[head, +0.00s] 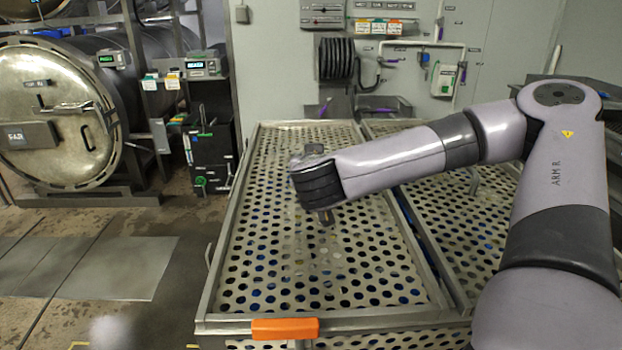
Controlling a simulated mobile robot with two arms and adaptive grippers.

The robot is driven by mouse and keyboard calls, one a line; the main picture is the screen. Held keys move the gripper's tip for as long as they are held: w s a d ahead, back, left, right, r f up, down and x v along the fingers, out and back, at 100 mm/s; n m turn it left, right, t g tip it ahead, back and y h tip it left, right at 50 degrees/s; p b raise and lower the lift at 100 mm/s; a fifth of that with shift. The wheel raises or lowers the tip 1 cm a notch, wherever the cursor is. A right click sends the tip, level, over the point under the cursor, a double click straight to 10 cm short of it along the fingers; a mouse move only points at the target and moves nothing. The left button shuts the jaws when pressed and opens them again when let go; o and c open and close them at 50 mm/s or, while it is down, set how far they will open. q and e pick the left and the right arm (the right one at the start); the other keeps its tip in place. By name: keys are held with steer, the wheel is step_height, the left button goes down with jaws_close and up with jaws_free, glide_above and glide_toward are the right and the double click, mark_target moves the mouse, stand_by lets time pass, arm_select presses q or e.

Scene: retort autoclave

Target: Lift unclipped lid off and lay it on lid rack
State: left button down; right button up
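A perforated metal lid (262,270) covers the near-left basket, with blue showing through its holes. An orange clip (285,328) is on the front rim of this basket. A second perforated lid (455,235) lies alongside to the right, partly hidden by my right arm. My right gripper (326,216) is over the middle of the left lid, pointing down. Its fingers are mostly hidden by the wrist, so I cannot tell whether they are open or touch the lid. My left gripper is out of view. I cannot identify the lid rack for certain.
A round steel autoclave door (55,120) stands at the left, beside a dark trolley (210,150) with tools. A hose reel (338,58) hangs on the back wall. A dark frame (540,90) is at the back right. The floor left of the baskets is clear.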

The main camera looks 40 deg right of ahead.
jaws_close()
stand_by(0.8)
steer(key=shift+w+d+r, duration=0.1)
steer(key=shift+w+r, duration=0.1)
